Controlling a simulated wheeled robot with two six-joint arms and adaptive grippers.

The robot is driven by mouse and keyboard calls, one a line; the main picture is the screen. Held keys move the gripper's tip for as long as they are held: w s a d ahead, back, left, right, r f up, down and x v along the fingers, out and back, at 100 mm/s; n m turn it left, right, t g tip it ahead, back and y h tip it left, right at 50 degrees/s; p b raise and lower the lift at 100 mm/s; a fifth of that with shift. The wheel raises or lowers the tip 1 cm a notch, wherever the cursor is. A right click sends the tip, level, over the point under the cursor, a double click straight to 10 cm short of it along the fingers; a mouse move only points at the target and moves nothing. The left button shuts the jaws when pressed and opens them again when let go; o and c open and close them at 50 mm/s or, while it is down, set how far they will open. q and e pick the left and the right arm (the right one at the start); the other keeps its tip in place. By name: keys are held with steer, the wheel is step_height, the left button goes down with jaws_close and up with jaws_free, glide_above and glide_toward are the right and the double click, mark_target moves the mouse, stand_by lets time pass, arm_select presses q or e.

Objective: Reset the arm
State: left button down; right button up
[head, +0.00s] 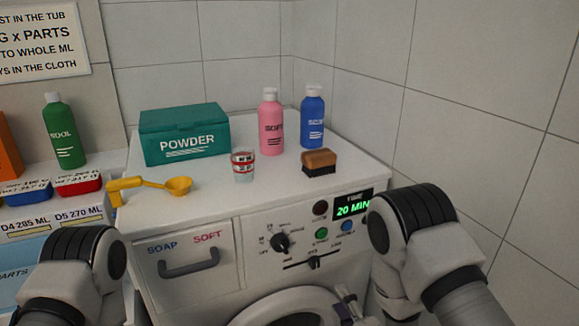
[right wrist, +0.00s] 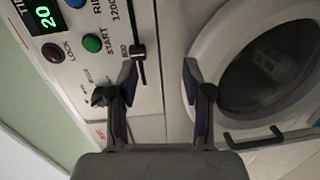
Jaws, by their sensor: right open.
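My right arm (head: 425,245) comes in at the right of the head view, bent in front of the washer's right side. My right gripper (head: 347,300) shows only in small part there, low by the washer door. In the right wrist view the right gripper (right wrist: 160,82) is open, its two fingers apart with nothing between them. It faces the washer front, between the control panel and the round door. My left arm (head: 80,265) stands at the left in front of the shelf and drawer; its gripper is out of view.
The washer (head: 215,215) carries a teal powder box (head: 185,132), pink bottle (head: 271,125), blue bottle (head: 312,120), measuring cup (head: 243,168), brush (head: 319,162) and yellow scoop (head: 150,186). The door (right wrist: 225,35) bulges beside my right gripper. A tiled wall closes the right side.

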steer(key=s+d+f+m+g+h, duration=0.3)
steer(key=s+d+f+m+g, duration=0.3)
steer(key=f, duration=0.5)
steer(key=s+d+f+m+g, duration=0.1)
steer(key=s+f+m+g, duration=0.2)
steer(key=s+m, duration=0.2)
steer(key=s+d+f+m+g+h, duration=0.1)
steer(key=s+d+f+m+g, duration=0.1)
steer(key=s, duration=0.8)
steer(key=s+d+f+m+g+h, duration=0.1)
steer(key=s+f+m+g, duration=0.3)
steer(key=s+m, duration=0.4)
steer(key=shift+d+f+m+g, duration=0.15)
steer(key=shift+d+m+g, duration=0.15)
steer(key=shift+g, duration=0.4)
